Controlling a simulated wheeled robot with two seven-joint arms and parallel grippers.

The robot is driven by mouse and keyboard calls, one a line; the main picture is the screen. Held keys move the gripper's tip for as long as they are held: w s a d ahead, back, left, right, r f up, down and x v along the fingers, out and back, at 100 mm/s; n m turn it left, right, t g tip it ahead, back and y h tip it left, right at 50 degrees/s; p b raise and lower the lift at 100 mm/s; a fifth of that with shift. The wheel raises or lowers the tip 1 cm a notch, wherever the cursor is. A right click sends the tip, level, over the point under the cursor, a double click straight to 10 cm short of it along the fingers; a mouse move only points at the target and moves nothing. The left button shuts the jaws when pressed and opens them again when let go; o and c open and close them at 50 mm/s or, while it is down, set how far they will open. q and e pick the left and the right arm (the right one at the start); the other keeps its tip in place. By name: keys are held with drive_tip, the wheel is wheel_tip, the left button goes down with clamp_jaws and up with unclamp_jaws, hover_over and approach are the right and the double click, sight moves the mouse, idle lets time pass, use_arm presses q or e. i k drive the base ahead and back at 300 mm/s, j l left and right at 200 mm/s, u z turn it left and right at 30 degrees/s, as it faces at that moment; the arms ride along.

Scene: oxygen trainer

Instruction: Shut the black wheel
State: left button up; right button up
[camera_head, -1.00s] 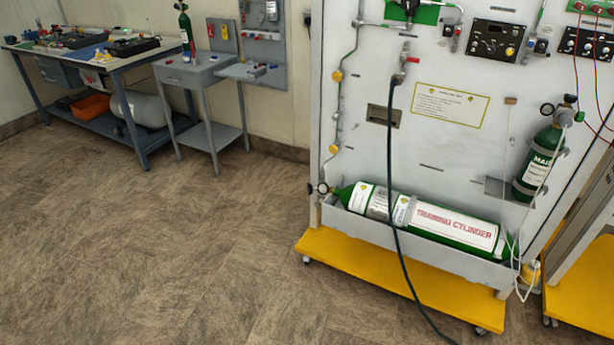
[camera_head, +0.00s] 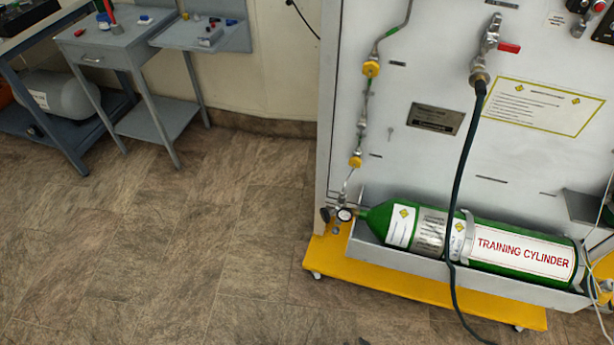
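A small dark knob, which may be the black wheel (camera_head: 326,214), shows at the left end of the green training cylinder (camera_head: 480,243), beside a round gauge (camera_head: 345,214). It is too small to tell how far it is turned. The cylinder lies on its side in a grey trough (camera_head: 405,256) at the foot of the white panel. Neither of my grippers is in view.
The trough stands on a yellow wheeled base (camera_head: 385,283). A dark hose (camera_head: 461,165) hangs from a red-handled valve (camera_head: 492,48) across the cylinder's front. Open floor (camera_head: 190,255) lies to the left. A grey side table (camera_head: 110,47) stands at the back left.

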sight(324, 214)
drive_tip(key=i+j, duration=0.35)
drive_tip(key=i+j+z, duration=0.1)
drive_tip(key=i+j, duration=0.25)
drive_tip(key=i, duration=0.25)
